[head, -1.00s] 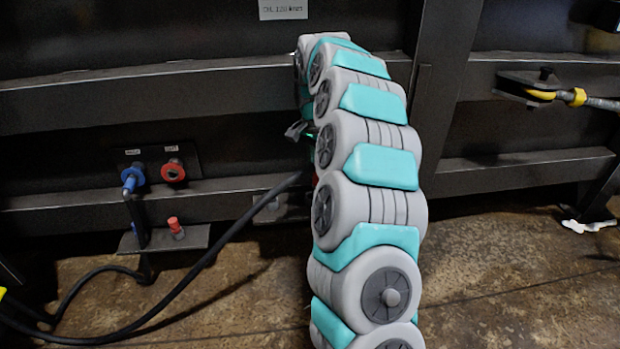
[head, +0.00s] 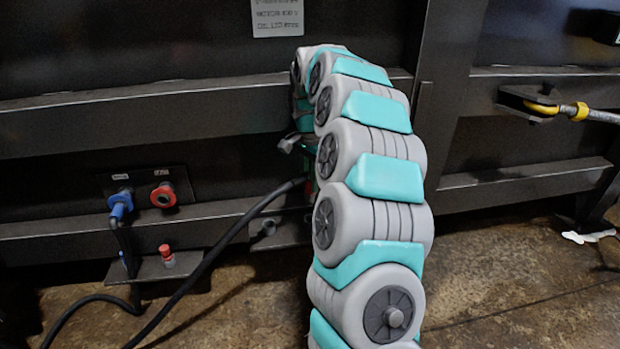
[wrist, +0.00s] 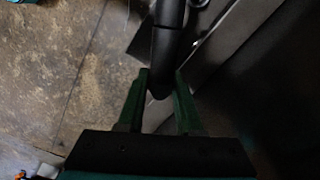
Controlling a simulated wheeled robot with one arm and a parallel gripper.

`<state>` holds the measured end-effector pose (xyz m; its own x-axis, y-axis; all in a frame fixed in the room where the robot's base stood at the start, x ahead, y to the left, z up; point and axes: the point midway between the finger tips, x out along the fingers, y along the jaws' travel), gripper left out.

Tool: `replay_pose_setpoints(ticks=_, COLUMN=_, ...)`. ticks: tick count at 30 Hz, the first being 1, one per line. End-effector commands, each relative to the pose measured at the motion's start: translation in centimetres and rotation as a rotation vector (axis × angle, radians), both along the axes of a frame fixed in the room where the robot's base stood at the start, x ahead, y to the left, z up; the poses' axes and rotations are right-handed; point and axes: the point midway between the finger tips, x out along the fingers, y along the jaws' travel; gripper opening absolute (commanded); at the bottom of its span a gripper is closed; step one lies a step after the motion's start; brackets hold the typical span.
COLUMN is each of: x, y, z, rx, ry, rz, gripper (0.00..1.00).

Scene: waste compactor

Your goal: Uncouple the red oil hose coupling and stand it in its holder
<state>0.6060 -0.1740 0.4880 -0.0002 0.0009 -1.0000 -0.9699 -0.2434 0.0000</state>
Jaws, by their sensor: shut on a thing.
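My gripper (wrist: 162,78) is shut on the black hose end with its coupling (wrist: 166,42), seen in the wrist view as a dark cylinder between the green fingers. In the head view my arm hides most of the gripper and coupling; only a speck of red shows beside the arm. The black hose (head: 215,250) runs from there down to the lower left. The red-ringed socket (head: 163,196) on the wall panel is empty. A small bracket (head: 272,236) with a grey stub sits low on the wall, left of my arm; I cannot tell whether it is the holder.
A blue coupling (head: 120,206) is plugged in left of the red socket, its hose hanging down. A red stub (head: 166,256) stands on a small ledge (head: 185,264) below. A yellow-ended rod (head: 580,112) is at the right. The floor at right is mostly clear.

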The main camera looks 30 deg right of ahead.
Motion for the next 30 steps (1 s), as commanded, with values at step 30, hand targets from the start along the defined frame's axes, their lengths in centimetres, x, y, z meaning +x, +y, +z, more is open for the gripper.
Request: replay_pose_setpoints(ticks=30, x=0.0, y=0.0, z=-4.9, rx=-0.001, ry=-0.001, rz=0.0, gripper=0.0)
